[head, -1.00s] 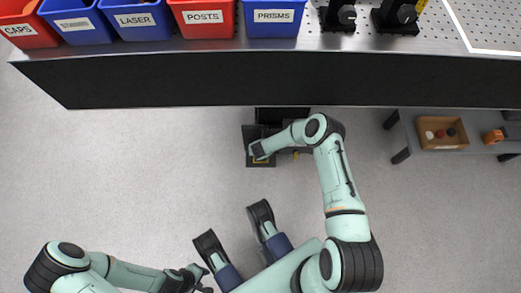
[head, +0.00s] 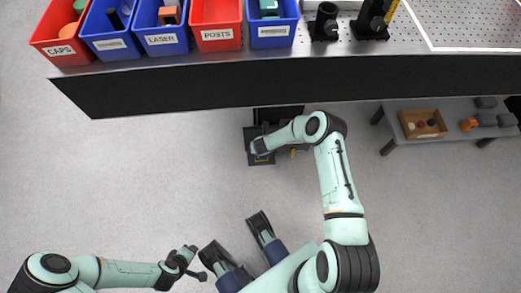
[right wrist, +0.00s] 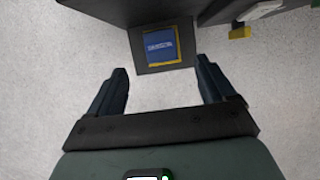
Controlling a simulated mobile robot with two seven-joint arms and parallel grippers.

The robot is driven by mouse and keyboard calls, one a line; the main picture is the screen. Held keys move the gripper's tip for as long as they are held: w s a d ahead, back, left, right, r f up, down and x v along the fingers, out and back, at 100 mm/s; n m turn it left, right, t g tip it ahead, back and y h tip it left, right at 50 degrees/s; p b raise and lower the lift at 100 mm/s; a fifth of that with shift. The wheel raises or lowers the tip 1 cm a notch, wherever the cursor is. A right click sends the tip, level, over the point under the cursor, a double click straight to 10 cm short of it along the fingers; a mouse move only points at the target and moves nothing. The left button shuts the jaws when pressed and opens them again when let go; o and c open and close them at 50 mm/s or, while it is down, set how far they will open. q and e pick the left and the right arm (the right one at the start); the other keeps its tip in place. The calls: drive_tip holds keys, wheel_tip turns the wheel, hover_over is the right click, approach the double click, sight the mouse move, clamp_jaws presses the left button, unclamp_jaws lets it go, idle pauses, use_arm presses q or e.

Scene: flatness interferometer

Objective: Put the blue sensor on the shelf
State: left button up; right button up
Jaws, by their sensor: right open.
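The blue sensor (right wrist: 160,46) is a flat blue square with a white label. In the right wrist view it lies inside a yellow-edged square on a dark platform (right wrist: 150,68), beyond and between my right fingertips. My right gripper (right wrist: 163,75) is open, with nothing between its fingers. In the head view it is above the dark platform (head: 252,158), and a little blue shows by it (head: 262,157). My left gripper (head: 194,262) is low in the head view, far from the sensor; its jaw opening is unclear. A low grey shelf-like stand (head: 398,135) is at the right.
A long bench (head: 200,88) with a black front crosses the top, carrying labelled red and blue bins (head: 215,38) and black mounts (head: 325,25). An open wooden box (head: 423,124) and an orange item (head: 468,124) are on the low stand. Pale floor is clear at left.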

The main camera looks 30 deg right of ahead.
drive_tip(key=s+a+r+m+y, duration=0.1)
drive_tip(key=s+a+r+m, duration=0.1)
drive_tip(key=s+a+m, duration=0.2)
drive_tip(key=s+a+r+m+g+y, duration=0.1)
drive_tip(key=s+a+m, duration=0.4)
drive_tip(key=s+m, duration=0.6)
drive_tip(key=s+a+r+m+y, duration=0.2)
drive_tip(key=s+a+m, duration=0.3)
drive_tip(key=m, duration=1.4)
drive_tip(key=s+r, duration=0.1)
drive_tip(key=s, duration=0.2)
drive_tip(key=shift+s+r+m+g+y, duration=0.25)
drive_tip(key=shift+r+m+g+y, duration=0.05)
drive_tip(key=shift+r, duration=0.1)
drive_tip(key=shift+a, duration=0.15)
